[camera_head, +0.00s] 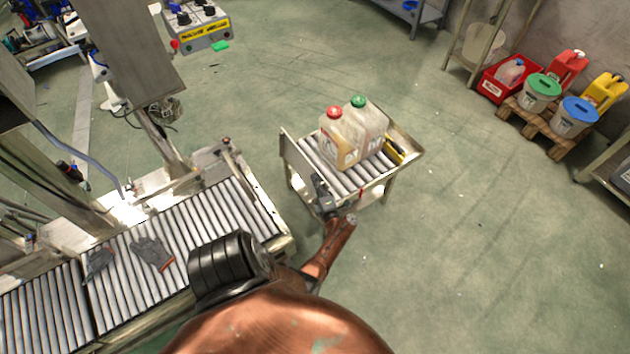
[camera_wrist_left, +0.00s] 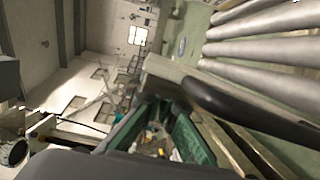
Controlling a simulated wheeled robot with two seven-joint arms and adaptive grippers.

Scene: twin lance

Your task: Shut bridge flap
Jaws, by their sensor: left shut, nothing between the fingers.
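A small roller table (camera_head: 372,193) stands on the floor near the middle of the head view. An upright metal plate along its left edge, which looks like the bridge flap (camera_head: 296,158), faces the conveyor. My left gripper (camera_head: 320,186) is shut and empty at the near end of this plate, by the table's front corner. I cannot tell whether it touches the plate. My right gripper is not in view.
Two jerrycans, one with a red cap (camera_head: 342,142) and one with a green cap (camera_head: 368,122), stand on the roller table. A roller conveyor (camera_head: 215,212) with grey gloves (camera_head: 152,253) lies to the left, with a floor gap between. Open floor lies to the right.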

